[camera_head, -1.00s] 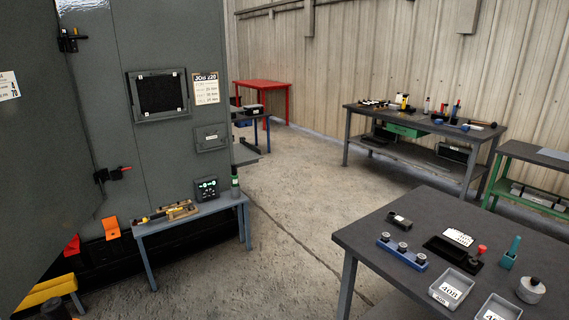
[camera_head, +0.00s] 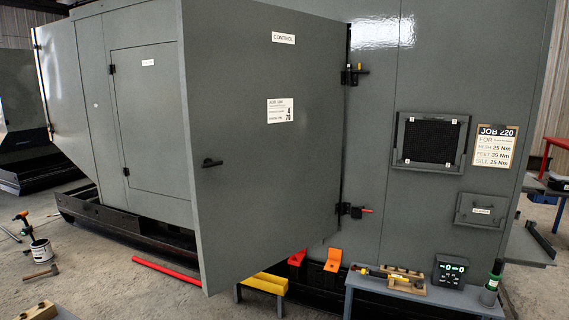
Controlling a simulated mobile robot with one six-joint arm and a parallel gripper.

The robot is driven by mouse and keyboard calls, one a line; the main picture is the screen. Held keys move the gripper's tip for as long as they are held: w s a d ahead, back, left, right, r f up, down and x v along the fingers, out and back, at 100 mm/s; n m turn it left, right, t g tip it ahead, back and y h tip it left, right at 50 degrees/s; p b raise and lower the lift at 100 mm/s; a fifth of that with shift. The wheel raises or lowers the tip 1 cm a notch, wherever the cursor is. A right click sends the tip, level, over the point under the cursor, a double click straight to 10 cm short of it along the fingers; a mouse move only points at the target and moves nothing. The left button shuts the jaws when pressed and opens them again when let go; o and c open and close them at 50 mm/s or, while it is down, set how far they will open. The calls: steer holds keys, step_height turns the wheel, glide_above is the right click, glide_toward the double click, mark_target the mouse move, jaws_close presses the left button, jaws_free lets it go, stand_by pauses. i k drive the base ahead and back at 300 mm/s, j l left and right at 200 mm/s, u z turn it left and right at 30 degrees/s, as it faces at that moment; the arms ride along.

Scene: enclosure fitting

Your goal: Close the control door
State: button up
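The control door (camera_head: 245,190) is a large grey panel with a "CONTROL" label near its top. It stands swung out from the grey enclosure (camera_head: 385,205), toward the camera. Its right edge is at the hinges (camera_head: 352,76), and its free edge is on the left. A black handle (camera_head: 212,163) sits near the free edge, with a white job sheet (camera_head: 280,110) to its upper right. The opening behind the door is hidden by the panel. My gripper is not in view.
A blue-grey bench (camera_head: 420,298) with tools and a small display (camera_head: 449,272) stands at lower right.

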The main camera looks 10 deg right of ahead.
mark_target(262, 87)
steer(key=i+l+u, duration=0.5)
steer(key=i, duration=0.25)
steer(key=i+l+u, duration=0.5)
steer(key=i+l, duration=0.2)
